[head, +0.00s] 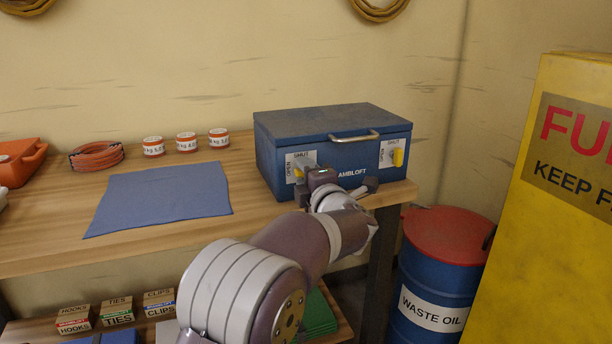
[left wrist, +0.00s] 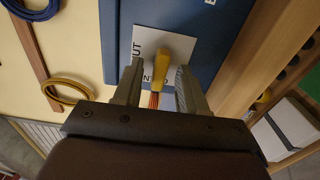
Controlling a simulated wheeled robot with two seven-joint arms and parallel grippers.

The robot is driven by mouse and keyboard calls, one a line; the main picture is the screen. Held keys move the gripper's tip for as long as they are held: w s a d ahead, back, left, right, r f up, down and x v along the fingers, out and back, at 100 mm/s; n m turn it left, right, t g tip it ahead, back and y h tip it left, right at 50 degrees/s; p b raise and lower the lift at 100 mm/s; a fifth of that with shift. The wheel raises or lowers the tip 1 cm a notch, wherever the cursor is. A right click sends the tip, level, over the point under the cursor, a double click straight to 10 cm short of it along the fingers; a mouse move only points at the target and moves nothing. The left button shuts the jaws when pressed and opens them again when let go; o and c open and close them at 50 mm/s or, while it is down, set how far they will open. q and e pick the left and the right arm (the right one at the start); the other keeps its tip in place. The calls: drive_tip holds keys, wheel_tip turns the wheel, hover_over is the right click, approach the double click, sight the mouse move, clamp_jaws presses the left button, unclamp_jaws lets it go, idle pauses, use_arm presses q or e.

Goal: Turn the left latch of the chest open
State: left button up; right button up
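The blue chest (head: 345,158) stands shut on the right end of the bench. The right latch (head: 398,157) stands roughly upright. My right gripper is not in view.
A blue cloth (head: 160,198) lies flat on the bench (head: 250,220), left of the chest. Several small tins (head: 186,142) and an orange hose coil (head: 96,156) stand behind it. A waste oil drum (head: 440,270) and a yellow cabinet (head: 560,230) stand to the right.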

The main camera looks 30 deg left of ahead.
use_arm(q)
drive_tip(key=shift+d, duration=0.1)
drive_tip(key=p+v, duration=0.1)
drive_tip(key=v, duration=1.1)
drive_tip(key=shift+s+d+p, duration=0.15)
drive_tip(key=shift+s+p, duration=0.15)
